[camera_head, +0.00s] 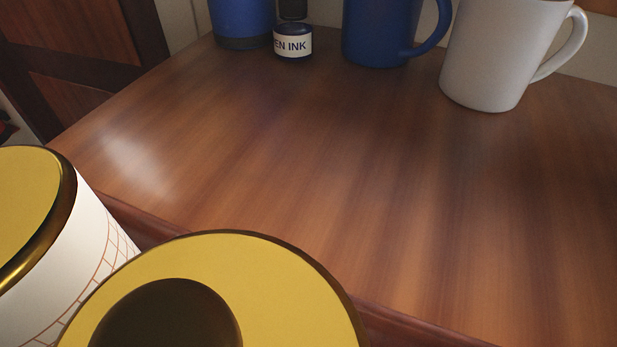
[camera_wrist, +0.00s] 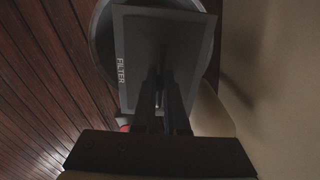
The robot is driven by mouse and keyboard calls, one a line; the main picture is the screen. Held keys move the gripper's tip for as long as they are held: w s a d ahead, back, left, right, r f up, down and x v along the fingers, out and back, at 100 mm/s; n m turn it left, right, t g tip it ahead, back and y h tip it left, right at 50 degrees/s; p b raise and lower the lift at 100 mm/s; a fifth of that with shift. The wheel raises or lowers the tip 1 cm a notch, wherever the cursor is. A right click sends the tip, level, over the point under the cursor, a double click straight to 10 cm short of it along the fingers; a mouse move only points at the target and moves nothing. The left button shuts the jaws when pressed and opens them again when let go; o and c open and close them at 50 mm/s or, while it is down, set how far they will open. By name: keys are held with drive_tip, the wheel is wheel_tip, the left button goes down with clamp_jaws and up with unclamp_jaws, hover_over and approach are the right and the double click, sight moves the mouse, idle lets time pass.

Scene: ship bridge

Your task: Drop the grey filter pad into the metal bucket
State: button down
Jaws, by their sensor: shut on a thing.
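The grey filter pad (camera_wrist: 132,42), a flat dark square with the word FILTER along its left edge, shows in the wrist view. My gripper (camera_wrist: 160,82) is shut on it, with its two dark fingers close together at the pad's near part. The metal bucket (camera_wrist: 99,40) is behind the pad in the wrist view. Its round grey rim shows to the left of and above the pad, and the pad hides most of its opening. I cannot tell the height between pad and bucket. The head view shows neither pad, bucket nor gripper.
In the head view, a wooden tabletop (camera_head: 330,180) is mostly clear. A blue mug (camera_head: 375,30), a white mug (camera_head: 497,55), an ink bottle (camera_head: 293,43) and a blue container (camera_head: 240,20) stand at its back. The wrist view shows a plank floor (camera_wrist: 40,90) at left.

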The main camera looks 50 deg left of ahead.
drive_tip(key=shift+f, duration=0.1)
drive_tip(key=c, duration=0.9)
unclamp_jaws()
wheel_tip(320, 180, up, 13)
drive_tip(key=p, duration=0.7)
drive_tip(key=shift+p, duration=0.3)
